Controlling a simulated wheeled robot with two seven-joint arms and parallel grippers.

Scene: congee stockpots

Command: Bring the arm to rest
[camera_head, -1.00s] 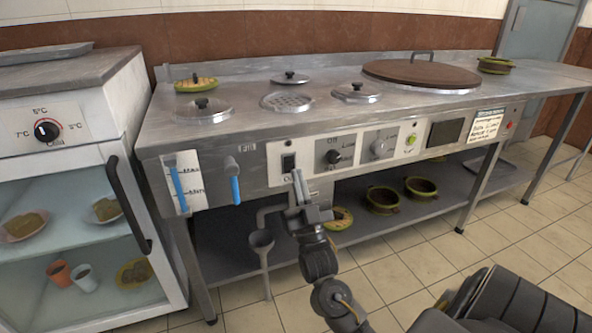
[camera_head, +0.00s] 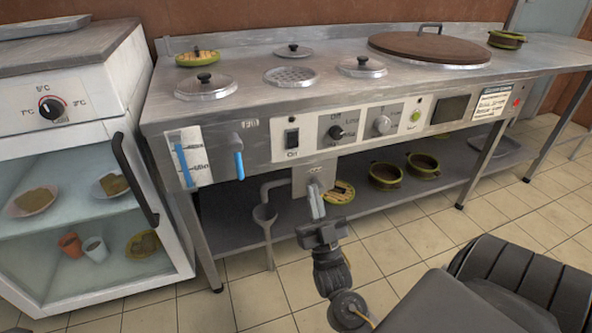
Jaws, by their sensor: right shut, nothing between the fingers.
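My right gripper (camera_head: 316,202) is shut and empty. It points up and away, in front of the steel cooking counter (camera_head: 262,108), below the control panel (camera_head: 350,127). In the picture it overlaps the edge of the lower shelf, near a green-rimmed pot (camera_head: 339,193); I see no contact with anything. My right arm (camera_head: 345,295) reaches up to it from the bottom of the picture. My left gripper is not in view.
A glass-fronted fridge (camera_head: 75,215) stands at the left with its handle sticking out. More green pots (camera_head: 385,175) sit on the shelf. The tiled floor (camera_head: 440,232) in front is open.

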